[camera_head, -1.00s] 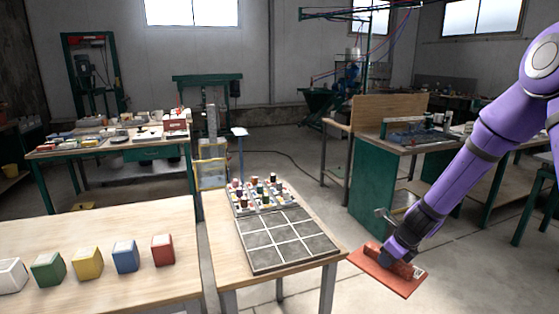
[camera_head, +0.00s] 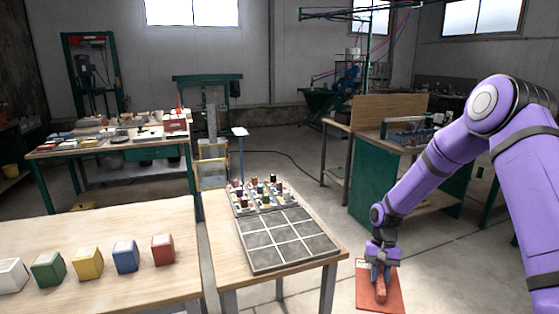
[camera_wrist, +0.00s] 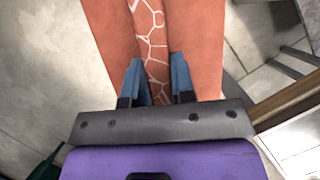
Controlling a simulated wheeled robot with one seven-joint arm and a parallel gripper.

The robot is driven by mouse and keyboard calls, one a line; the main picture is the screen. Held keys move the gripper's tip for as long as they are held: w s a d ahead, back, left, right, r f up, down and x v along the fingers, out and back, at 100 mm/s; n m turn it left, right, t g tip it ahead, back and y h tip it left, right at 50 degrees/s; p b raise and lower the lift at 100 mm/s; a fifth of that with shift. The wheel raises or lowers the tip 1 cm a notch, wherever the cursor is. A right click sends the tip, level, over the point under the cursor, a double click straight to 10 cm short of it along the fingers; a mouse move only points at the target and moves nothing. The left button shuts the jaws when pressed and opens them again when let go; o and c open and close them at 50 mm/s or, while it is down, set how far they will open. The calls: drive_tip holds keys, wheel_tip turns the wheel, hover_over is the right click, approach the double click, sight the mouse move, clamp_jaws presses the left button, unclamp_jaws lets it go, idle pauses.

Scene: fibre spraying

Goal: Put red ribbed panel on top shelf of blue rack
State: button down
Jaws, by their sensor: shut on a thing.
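The red panel (camera_head: 394,291) hangs in the air right of the small wooden table in the head view, held roughly flat. A raised rib runs along its middle. In the wrist view the panel (camera_wrist: 204,40) fills the upper middle, and its rib (camera_wrist: 152,42) carries a pale cell-like line pattern. My gripper (camera_head: 380,272) is above the panel with its fingers down. In the wrist view my gripper (camera_wrist: 160,88) has its two blue-grey fingers on either side of the rib, shut on it. I see no blue rack in either view.
The small wooden table (camera_head: 222,232) bears a dark gridded tray (camera_head: 285,238) and several small items. A front-left table (camera_head: 95,222) bears several coloured blocks. A green-sided workbench (camera_head: 375,185) stands behind my gripper. Concrete floor shows between them.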

drive_tip(key=n, duration=0.1)
drive_tip(key=d+n+h, duration=0.1)
drive_tip(key=shift+w+f+n, duration=0.1)
drive_tip(key=shift+f+n, duration=0.1)
drive_tip(key=shift+n, duration=0.2)
idle(0.5)
